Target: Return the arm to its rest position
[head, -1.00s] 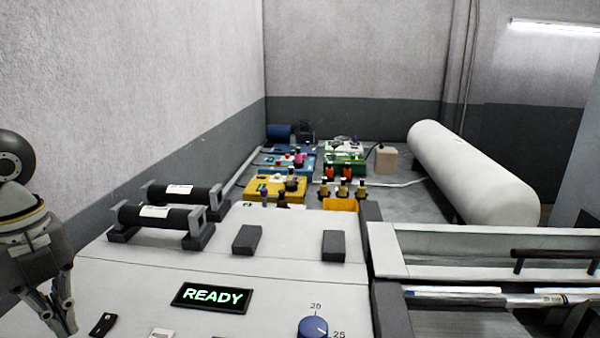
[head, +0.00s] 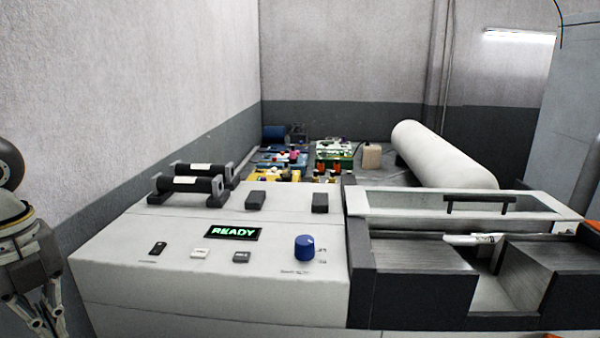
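My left gripper (head: 36,312) hangs at the left edge of the head view, beside the left end of the white machine (head: 210,290). Its fingers point down and look spread, with nothing seen between them. The fingertips run toward the bottom edge of the picture. It is apart from the machine's panel. My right gripper is not in view.
The panel has a lit READY display (head: 233,233), a blue knob (head: 304,247) and small switches (head: 201,253). Two black cylinders (head: 192,185) lie behind. A bay with a clear cover (head: 460,203) is at right. A white tank (head: 440,158) lies beyond.

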